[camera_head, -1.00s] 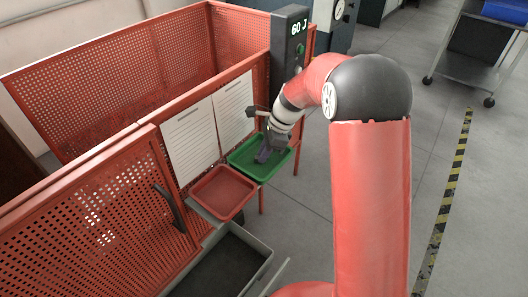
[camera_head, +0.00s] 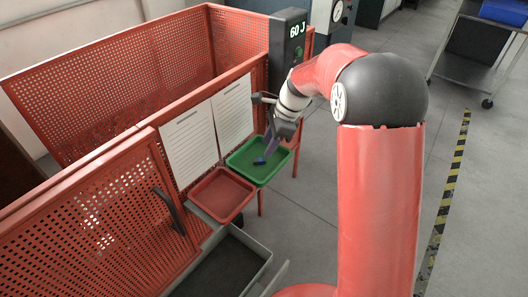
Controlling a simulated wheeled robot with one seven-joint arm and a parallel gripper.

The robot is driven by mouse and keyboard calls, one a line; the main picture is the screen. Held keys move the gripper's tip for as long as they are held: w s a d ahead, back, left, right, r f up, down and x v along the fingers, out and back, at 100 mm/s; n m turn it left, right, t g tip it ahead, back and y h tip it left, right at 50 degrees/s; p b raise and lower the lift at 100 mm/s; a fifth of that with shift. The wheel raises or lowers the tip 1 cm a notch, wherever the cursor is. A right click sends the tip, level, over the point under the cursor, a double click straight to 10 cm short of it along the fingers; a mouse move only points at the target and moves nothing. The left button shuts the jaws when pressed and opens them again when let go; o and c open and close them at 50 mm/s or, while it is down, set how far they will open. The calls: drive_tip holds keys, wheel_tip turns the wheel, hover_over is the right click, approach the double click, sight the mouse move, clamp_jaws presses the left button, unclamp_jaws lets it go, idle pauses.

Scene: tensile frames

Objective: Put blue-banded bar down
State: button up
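The blue-banded bar (camera_head: 259,161) shows as a small dark and blue piece in the green tray (camera_head: 245,172). It appears to lie on the tray floor. My gripper (camera_head: 269,148) is over the tray, just above and to the right of the bar. A small gap seems to separate them, but the view is too small to be sure. The finger opening cannot be made out.
A red tray (camera_head: 222,195) sits beside the green one, with an open grey drawer (camera_head: 228,268) below. The red mesh guard (camera_head: 90,215) with paper sheets stands left. A dark post (camera_head: 289,55) reading "60 J" rises behind.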

drive_tip(key=v, duration=0.7)
drive_tip(key=s+d+r+n+t+h, duration=0.1)
drive_tip(key=s+d+r+n, duration=0.25)
drive_tip(key=s, duration=0.25)
drive_tip(key=s+d+r+n+t+h, duration=0.1)
drive_tip(key=s+d+r+n+t, duration=0.1)
drive_tip(key=s+r+n, duration=0.3)
drive_tip(key=s+d+f+n+t+h, duration=0.1)
drive_tip(key=s+n, duration=0.3)
drive_tip(key=s, duration=0.4)
drive_tip(key=s+d+f+n+t+h, duration=0.1)
drive_tip(key=s+d+n, duration=0.3)
drive_tip(key=s, duration=0.5)
drive_tip(key=shift+s+f+t, duration=0.25)
drive_tip(key=shift+f+t, duration=0.2)
drive_tip(key=shift+t, duration=0.15)
drive_tip(key=shift+o, duration=0.4)
drive_tip(key=shift+d, duration=0.1)
drive_tip(key=shift+c, duration=0.4)
